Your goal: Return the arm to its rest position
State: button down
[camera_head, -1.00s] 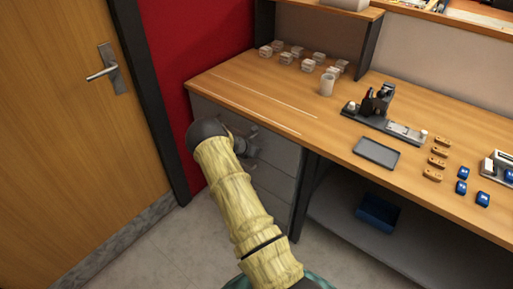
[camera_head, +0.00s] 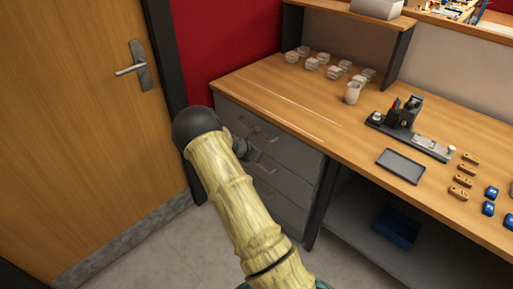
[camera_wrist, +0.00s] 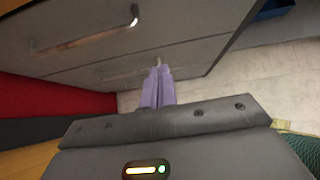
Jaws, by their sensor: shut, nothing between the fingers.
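My arm reaches up from the bottom of the head view, in a yellowish sleeve with a dark rounded end, in front of the bench's grey drawers (camera_head: 265,150). In the wrist view my gripper (camera_wrist: 158,66) shows as two purple-grey fingers. They are shut together with nothing between them. The fingertips point toward the drawer fronts (camera_wrist: 95,55) and a drawer handle (camera_wrist: 85,35), with floor beside them. I cannot tell whether they touch the drawer. In the head view the fingers are mostly hidden behind the arm.
The wooden bench (camera_head: 300,115) carries white cups, a laser marker device (camera_head: 405,115), a dark tray (camera_head: 400,165), wooden pieces (camera_head: 460,180) and blue blocks (camera_head: 489,208). A blue bin (camera_head: 396,228) sits on the lower shelf. A door (camera_head: 80,130) stands at left, with floor between.

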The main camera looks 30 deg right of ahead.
jog(key=s+a+r+m+y+p, duration=0.4)
jog(key=s+a+r+m, duration=0.6)
jog(key=s+r, duration=0.3)
jog(key=s+a+r+m+y+p, duration=0.5)
jog(key=s+a+r+m, duration=0.6)
jog(key=s, duration=0.5)
notch_tip(320, 180, up, 2)
jog(key=shift+s+a+r+m+g+p, duration=0.1)
jog(key=shift+s+a+m+g+p, duration=0.1)
jog(key=shift+s+m+g+p, duration=0.45)
jog(key=shift+w+t, duration=0.35)
